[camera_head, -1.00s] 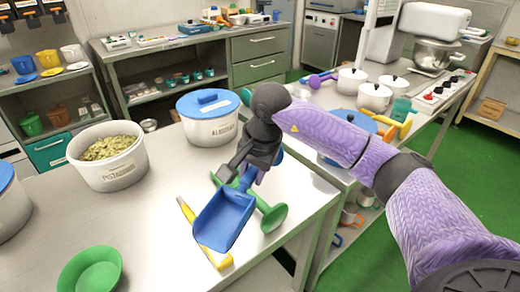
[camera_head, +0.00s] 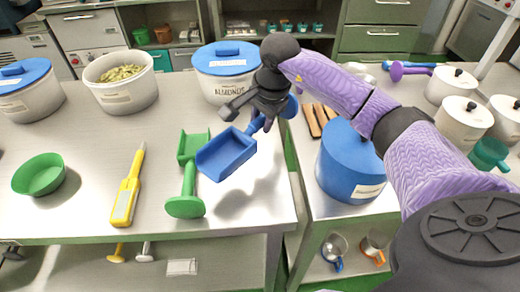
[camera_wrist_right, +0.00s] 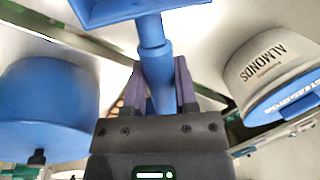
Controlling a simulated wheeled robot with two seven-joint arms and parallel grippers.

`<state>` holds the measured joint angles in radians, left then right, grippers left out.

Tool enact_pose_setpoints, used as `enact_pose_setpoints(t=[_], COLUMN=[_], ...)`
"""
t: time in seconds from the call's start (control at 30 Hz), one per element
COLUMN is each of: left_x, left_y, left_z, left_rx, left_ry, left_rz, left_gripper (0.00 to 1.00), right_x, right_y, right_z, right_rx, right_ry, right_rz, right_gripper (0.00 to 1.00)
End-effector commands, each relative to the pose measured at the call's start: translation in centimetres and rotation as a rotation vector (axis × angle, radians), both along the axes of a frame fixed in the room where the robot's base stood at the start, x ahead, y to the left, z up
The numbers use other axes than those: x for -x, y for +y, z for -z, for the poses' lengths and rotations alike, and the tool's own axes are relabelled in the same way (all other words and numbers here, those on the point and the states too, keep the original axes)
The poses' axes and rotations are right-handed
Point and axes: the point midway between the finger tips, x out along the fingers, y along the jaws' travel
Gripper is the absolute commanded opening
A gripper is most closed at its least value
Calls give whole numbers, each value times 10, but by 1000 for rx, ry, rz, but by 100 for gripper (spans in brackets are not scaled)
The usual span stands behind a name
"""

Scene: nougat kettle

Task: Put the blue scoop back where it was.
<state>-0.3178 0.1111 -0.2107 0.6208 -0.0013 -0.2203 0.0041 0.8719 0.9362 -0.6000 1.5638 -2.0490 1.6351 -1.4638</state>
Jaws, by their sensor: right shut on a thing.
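The blue scoop (camera_head: 226,153) is held by my right gripper (camera_head: 258,112) above the right part of the steel table (camera_head: 110,219). In the right wrist view my right gripper (camera_wrist_right: 160,88) is shut on the handle of the blue scoop (camera_wrist_right: 152,55). The scoop's pan points towards the front left in the head view, near a green scoop (camera_head: 187,178). The pan covers part of the table behind it. My left gripper is not in view.
An almonds tub (camera_head: 224,82) with a blue lid stands behind the scoop. A blue-lidded tub (camera_head: 350,165) stands right, across a gap.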

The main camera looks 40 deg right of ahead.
Motion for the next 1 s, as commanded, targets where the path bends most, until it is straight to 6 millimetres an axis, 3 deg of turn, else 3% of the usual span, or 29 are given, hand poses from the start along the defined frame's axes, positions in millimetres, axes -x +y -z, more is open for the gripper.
enact_pose_setpoints(t=[0.03, 0.1, 0.4, 0.73, 0.77, 0.9, 1.0], left_x=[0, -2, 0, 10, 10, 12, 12], left_y=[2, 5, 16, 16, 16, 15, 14], left_z=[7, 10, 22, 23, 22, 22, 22], left_rx=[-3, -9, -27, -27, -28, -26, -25], left_ry=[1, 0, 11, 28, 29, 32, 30], left_rz=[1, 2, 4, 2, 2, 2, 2], left_gripper=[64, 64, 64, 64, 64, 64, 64], right_x=[1, 1, 1, 0, 0, 0, 0], right_y=[1, 1, 1, 0, 0, 0, 0], right_z=[18, 33, 80, 83, 82, 81, 81], right_rx=[-2, -2, -1, 1, 0, 0, 0], right_ry=[7, 6, 3, 1, 1, 1, 1], right_rz=[-1, -1, -1, -2, -2, -2, -2], right_gripper=[0, 0, 0, 0, 42, 71, 71])
